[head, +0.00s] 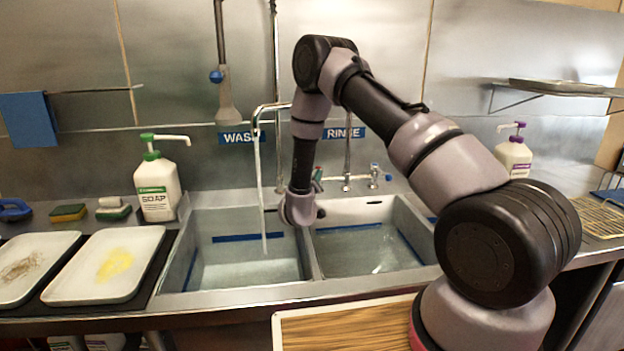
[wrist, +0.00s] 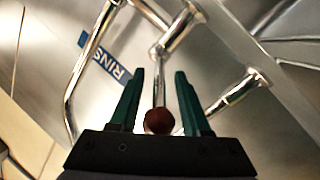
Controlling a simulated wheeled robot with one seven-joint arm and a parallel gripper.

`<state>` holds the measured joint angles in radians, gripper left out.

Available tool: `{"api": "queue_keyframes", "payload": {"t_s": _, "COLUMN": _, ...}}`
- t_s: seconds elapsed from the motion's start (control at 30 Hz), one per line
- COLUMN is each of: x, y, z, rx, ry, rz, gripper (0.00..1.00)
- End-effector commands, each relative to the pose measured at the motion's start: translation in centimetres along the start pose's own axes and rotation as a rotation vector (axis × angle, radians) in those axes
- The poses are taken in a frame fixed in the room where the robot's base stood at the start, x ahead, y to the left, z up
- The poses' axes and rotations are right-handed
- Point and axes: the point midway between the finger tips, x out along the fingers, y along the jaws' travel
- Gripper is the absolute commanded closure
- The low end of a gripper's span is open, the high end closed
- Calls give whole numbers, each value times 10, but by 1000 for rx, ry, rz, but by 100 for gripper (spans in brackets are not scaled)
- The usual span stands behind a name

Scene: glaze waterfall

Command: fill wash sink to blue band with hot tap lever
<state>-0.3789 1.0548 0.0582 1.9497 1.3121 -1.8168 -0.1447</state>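The wash sink (head: 178,262) is the left basin, under the WASH sign. A blue band (head: 247,237) runs along its back wall. A stream of water (head: 263,195) falls from the spout (head: 262,107) into it. Shallow-looking water (head: 250,274) lies below the band. The red knob of the hot tap lever (wrist: 159,121) sits between the green fingers of my gripper (wrist: 160,74) in the wrist view. The fingers stand apart, with a visible gap on each side of the knob. In the head view my wrist hides most of my gripper and the lever.
The rinse sink (head: 418,222) is to the right, with water and its own blue band. A tap with a blue end (head: 387,177) stands behind it. A soap bottle (head: 157,188) and two trays (head: 104,264) stand left. A wooden board (head: 345,327) lies in front.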

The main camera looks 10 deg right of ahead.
Motion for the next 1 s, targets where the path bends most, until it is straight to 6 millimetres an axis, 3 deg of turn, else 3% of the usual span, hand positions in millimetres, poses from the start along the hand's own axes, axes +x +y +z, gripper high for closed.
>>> {"api": "queue_keyframes", "payload": {"t_s": 0.23, "x": -16, "y": -1, "z": -1, "rx": -2, "ry": 1, "rz": -3, "gripper": 53}}
{"api": "queue_keyframes", "payload": {"t_s": 0.5, "x": -70, "y": -3, "z": -1, "rx": -4, "ry": 1, "rz": -6, "gripper": 53}}
{"api": "queue_keyframes", "payload": {"t_s": 0.7, "x": -98, "y": -2, "z": 0, "rx": -3, "ry": 1, "rz": -4, "gripper": 53}}
{"api": "queue_keyframes", "payload": {"t_s": 1.0, "x": -107, "y": -1, "z": 0, "rx": -1, "ry": 0, "rz": 0, "gripper": 53}}
